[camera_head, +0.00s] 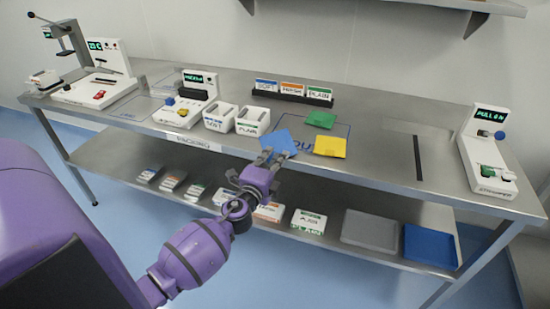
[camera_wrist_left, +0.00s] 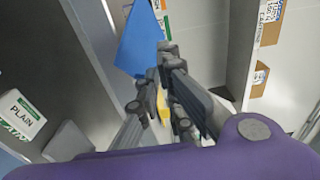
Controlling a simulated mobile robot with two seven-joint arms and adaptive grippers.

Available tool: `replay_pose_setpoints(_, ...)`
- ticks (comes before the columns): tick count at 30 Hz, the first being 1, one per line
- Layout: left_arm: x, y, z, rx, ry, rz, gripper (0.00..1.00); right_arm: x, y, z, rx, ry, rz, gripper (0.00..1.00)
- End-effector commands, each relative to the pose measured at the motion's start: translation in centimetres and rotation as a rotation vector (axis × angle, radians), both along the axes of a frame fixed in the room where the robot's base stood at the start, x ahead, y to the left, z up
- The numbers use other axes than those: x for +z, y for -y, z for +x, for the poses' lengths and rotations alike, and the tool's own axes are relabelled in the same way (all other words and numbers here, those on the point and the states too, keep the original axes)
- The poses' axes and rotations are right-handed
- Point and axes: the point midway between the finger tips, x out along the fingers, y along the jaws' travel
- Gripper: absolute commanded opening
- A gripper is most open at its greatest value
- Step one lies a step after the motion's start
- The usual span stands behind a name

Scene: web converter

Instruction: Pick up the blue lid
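The blue lid (camera_head: 278,140) is a flat blue piece over the metal table, near the printed outline at the middle front. My left gripper (camera_head: 273,156) is at the lid's near edge, with its fingers overlapping the lid in the head view. In the left wrist view the lid (camera_wrist_left: 138,42) shows as a slanted blue sheet beside the fingertips (camera_wrist_left: 168,55), which partly cover it. I cannot tell whether the fingers grip the lid or only lie beside it, nor whether the lid touches the table. My right gripper is not in view.
A yellow lid (camera_head: 330,146) lies close on the right and a green lid (camera_head: 320,119) behind it. White bins (camera_head: 252,121) stand to the left, a label rack (camera_head: 291,94) at the back. A device (camera_head: 487,150) stands at the right end. Grey and blue trays (camera_head: 430,246) lie on the lower shelf.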

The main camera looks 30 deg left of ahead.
Motion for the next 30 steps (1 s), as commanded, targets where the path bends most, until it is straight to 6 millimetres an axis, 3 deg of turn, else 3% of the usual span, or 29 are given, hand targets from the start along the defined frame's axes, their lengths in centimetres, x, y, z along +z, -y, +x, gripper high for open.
replay_pose_setpoints(1,-0.1,0.0,0.0,0.000,-0.001,0.000,0.19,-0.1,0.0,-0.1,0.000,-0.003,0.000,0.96)
replay_pose_setpoints(5,-0.1,0.0,0.0,0.001,-0.001,0.000,0.36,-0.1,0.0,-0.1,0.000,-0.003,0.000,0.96)
replay_pose_setpoints(17,-0.1,0.0,-0.3,0.000,-0.002,0.000,0.36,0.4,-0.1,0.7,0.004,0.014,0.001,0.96)
replay_pose_setpoints(22,-0.2,0.4,-2.6,0.001,-0.003,-0.001,0.36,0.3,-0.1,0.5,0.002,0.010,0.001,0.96)
replay_pose_setpoints(30,-0.2,1.4,-8.3,0.001,-0.004,-0.003,0.36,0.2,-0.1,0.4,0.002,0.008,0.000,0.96)
